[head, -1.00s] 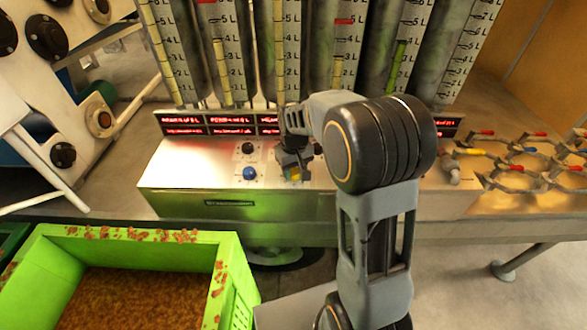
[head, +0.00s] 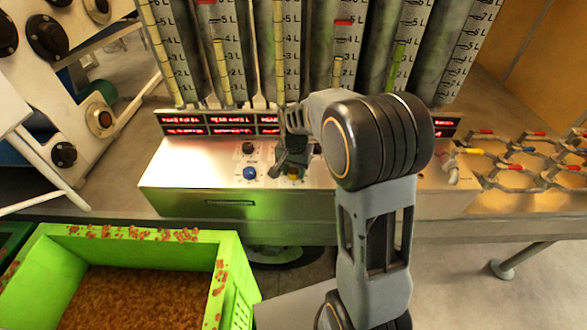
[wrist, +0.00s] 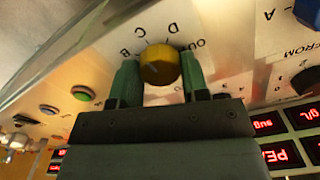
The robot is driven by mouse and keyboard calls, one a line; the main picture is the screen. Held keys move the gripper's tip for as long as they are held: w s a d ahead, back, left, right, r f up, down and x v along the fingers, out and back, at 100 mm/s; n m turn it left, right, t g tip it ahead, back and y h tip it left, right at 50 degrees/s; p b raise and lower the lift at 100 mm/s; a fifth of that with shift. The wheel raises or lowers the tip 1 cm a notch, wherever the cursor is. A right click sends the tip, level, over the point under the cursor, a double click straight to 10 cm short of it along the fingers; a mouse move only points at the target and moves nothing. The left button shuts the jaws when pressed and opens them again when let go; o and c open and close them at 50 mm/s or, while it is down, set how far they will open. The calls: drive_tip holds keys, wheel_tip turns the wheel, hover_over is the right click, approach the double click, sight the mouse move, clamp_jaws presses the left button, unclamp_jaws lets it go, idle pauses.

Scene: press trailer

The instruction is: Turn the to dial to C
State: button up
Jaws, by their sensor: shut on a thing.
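The yellow dial (wrist: 160,66) sits on the metal panel, with the letters B, C, D and OUT printed around it in the wrist view. Its own label is not readable, and I cannot make out which letter it points at. My gripper (wrist: 158,72) has one green finger on each side of it and is shut on it. In the head view a little of the yellow dial (head: 293,172) shows beneath my gripper (head: 289,167), which hides the rest.
A blue knob (head: 250,173) and a black knob (head: 248,148) are left of my gripper. Red displays (head: 215,125) and graduated tubes (head: 345,45) stand behind. A black dial (wrist: 308,80) is to the right in the wrist view. A green crate (head: 235,270) is at the lower left.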

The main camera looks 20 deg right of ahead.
sight(293, 170)
drive_tip(key=shift+m, duration=0.5)
drive_tip(key=o, duration=0.9)
wheel_tip(293, 170, up, 14)
drive_tip(key=shift+f+p, duration=0.1)
drive_tip(key=shift+p, duration=0.2)
idle(0.5)
drive_tip(key=s+n+t, duration=0.1)
drive_tip(key=s+n, duration=0.1)
drive_tip(key=s, duration=0.3)
drive_tip(key=s+f+n+t+p, duration=0.1)
drive_tip(key=s+n, duration=0.2)
drive_tip(key=s, duration=0.3)
drive_tip(key=s+f+n+t, duration=0.1)
drive_tip(key=s+n, duration=0.2)
drive_tip(key=s, duration=0.3)
drive_tip(key=shift+a+t+p, duration=0.2)
drive_tip(key=shift+t+p, duration=0.1)
drive_tip(key=shift+p, duration=0.05)
